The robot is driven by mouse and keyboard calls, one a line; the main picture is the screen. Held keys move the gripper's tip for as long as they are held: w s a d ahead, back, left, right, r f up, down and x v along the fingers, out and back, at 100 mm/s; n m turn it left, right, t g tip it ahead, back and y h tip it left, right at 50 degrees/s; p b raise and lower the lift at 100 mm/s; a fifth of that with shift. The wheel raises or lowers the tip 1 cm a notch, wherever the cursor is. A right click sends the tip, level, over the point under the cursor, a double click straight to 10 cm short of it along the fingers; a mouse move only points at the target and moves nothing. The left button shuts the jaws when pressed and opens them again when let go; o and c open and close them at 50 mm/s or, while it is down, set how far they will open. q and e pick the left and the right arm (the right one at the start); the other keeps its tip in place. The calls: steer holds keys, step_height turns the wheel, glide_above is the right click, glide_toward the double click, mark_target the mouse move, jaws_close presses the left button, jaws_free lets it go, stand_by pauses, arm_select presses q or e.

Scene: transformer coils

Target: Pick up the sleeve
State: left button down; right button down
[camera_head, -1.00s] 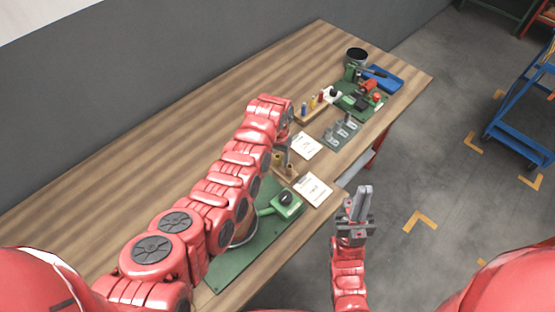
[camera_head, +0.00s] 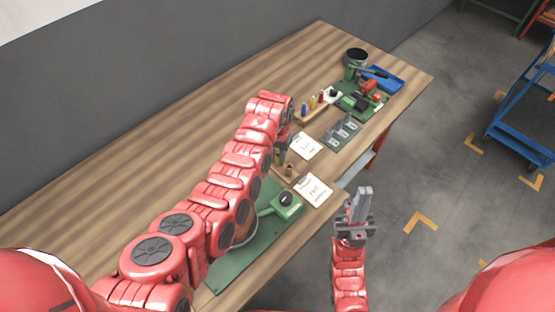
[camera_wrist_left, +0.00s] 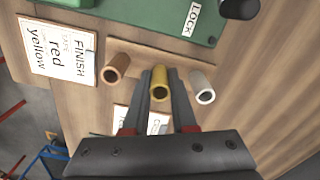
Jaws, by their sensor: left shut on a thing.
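Three short hollow sleeves stand in a row on a wooden rack (camera_wrist_left: 135,52) in the left wrist view. A copper-brown sleeve (camera_wrist_left: 115,67) is at the left, a yellow sleeve (camera_wrist_left: 160,83) in the middle, and a pale silver sleeve (camera_wrist_left: 203,85) at the right. My left gripper (camera_wrist_left: 160,98) is shut on the yellow sleeve, with one finger on each side. In the head view my left gripper (camera_head: 281,156) is at the rack, and its arm hides part of it. My right gripper (camera_head: 361,205) is empty, beyond the table's front edge, its fingers close together.
A green base with a green winder (camera_head: 287,202) is near the rack. White cards (camera_head: 314,190) lie beside it. Grey holders (camera_head: 341,131), a bottle rack (camera_head: 311,113), a blue tray (camera_head: 383,78) and a black pot (camera_head: 356,57) are farther off. The table's back left is clear.

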arm_select(q)
steer(key=shift+r, duration=0.4)
step_height(320, 180, up, 3)
steer(key=shift+f+b, duration=0.2)
steer(key=shift+b, duration=0.6)
steer(key=shift+r+p, duration=0.8)
steer(key=shift+r, duration=1.95)
